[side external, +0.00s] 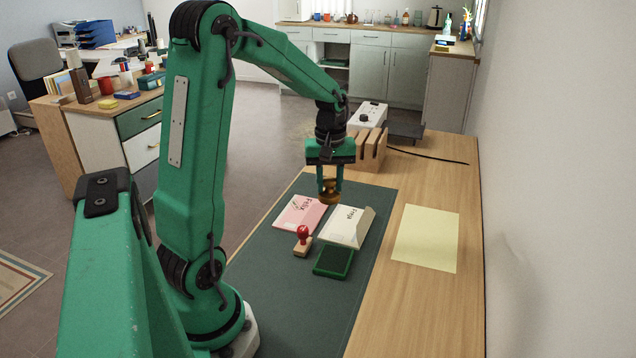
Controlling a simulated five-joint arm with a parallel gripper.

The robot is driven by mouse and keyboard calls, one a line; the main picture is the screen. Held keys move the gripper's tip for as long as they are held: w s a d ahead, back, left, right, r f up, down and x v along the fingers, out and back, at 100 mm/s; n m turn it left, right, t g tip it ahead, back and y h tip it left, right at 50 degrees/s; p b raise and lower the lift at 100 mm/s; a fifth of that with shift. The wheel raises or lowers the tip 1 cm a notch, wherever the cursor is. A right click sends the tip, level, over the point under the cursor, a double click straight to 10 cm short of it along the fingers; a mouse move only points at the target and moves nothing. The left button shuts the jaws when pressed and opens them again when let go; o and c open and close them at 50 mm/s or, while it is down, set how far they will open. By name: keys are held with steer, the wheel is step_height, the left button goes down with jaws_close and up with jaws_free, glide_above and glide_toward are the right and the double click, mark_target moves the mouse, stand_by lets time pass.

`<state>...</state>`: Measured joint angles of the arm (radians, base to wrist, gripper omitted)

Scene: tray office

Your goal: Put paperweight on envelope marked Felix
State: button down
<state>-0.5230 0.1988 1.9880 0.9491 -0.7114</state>
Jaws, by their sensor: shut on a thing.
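My gripper (330,184) points down and is shut on a brass-coloured paperweight (330,194). It holds the paperweight near the far ends of two envelopes; its exact height over the mat is hard to judge. The pink envelope (293,219) reads Felix and lies flat on the dark green mat, left of and nearer than the paperweight. A cream envelope (342,232) with its flap to the right lies beside it, with a small name on it that I cannot read surely.
A yellow sheet (425,238) lies on the bare wood at right. A wooden slotted holder (370,148) and a white device (367,115) stand behind.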

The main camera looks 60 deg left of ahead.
steer(key=shift+a, duration=0.2)
glide_above(302, 213)
step_height(302, 213, down, 7)
steer(key=shift+w+a, duration=0.1)
steer(key=shift+f, duration=2)
steer(key=shift+f, duration=0.15)
steer(key=c, duration=1.1)
jaws_free()
steer(key=shift+o, duration=0.2)
step_height(302, 213, up, 12)
